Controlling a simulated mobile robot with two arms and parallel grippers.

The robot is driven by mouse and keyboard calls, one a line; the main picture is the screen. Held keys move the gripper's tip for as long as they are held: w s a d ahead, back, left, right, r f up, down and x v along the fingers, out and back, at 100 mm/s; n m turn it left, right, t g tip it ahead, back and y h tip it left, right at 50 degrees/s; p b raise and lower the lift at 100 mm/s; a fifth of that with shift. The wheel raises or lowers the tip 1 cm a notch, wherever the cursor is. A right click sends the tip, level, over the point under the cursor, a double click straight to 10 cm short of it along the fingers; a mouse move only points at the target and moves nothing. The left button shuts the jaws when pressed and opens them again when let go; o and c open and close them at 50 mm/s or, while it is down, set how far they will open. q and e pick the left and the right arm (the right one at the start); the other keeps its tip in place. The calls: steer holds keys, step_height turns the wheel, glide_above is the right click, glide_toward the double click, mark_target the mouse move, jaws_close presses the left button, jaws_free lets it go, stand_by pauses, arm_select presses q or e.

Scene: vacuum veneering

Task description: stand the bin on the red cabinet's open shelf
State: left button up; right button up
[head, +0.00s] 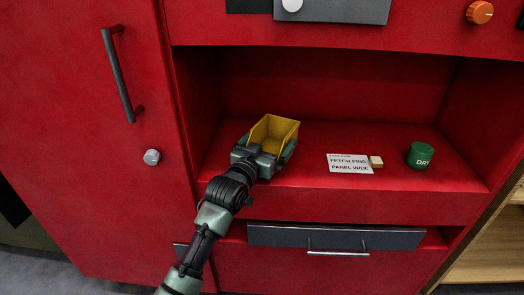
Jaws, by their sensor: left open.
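The yellow bin (280,127) is on the left part of the red cabinet's open shelf (310,133) and looks upright. My left gripper (270,149) is at the bin's near side, open, with its fingers beside the bin's walls. The gripper hides the bin's lower front, so I cannot tell whether the fingers touch it. My right gripper is not in view.
A white card (349,163), a small pale block (376,162) and a green container (420,155) stand to the right on the shelf. A grey drawer (335,238) lies below. A door with a black handle (122,75) is at left.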

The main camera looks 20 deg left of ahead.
arm_select(q)
steer(key=s, duration=0.7)
steer(key=s+a+p, duration=0.1)
steer(key=s, duration=0.3)
steer(key=shift+a, duration=0.1)
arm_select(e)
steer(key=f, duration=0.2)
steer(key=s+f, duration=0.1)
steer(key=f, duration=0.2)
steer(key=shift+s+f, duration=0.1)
